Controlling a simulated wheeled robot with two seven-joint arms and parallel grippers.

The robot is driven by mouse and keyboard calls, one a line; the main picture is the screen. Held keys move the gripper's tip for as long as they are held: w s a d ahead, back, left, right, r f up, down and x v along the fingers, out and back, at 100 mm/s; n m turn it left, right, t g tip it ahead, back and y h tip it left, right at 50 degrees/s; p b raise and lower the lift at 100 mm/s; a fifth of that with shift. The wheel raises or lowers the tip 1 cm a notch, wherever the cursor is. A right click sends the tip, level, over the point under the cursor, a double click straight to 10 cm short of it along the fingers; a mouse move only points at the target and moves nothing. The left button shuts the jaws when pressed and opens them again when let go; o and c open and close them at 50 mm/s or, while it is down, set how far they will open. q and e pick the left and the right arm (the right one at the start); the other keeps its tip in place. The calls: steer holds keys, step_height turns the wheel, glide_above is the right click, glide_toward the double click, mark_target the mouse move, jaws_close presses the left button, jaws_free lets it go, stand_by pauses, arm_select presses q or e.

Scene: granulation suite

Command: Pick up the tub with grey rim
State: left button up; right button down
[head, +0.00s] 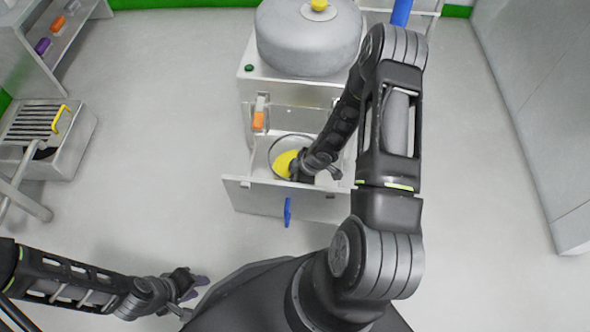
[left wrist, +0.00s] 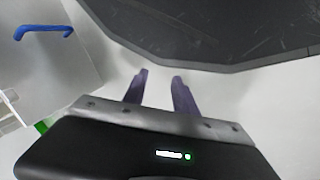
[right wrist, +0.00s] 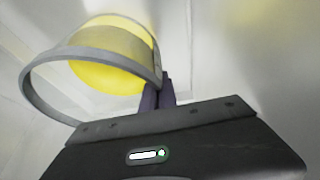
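The tub with grey rim (head: 272,150) sits inside the open front compartment of the white machine, with yellow showing inside it. In the right wrist view, its grey rim (right wrist: 40,97) loops at the upper left. My right gripper (head: 298,168) reaches down at the tub's right side. Its fingers (right wrist: 158,92) are close together with the edge of the rim between them, so it looks shut on the rim. My left gripper (head: 194,288) is low at the left, open and empty. Its two fingers stand apart in the left wrist view (left wrist: 158,88).
A compartment front with a blue handle (head: 288,212) stands before the tub. A large grey domed vessel (head: 308,45) is behind it, and an orange item (head: 259,121) hangs left of the tub. A slatted box (head: 60,150) stands at left. Floor between is clear.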

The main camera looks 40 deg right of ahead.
steer(key=shift+r, duration=0.15)
step_height(320, 180, up, 10)
steer(key=p, duration=0.7)
step_height(320, 180, up, 18)
steer(key=p, duration=1.6)
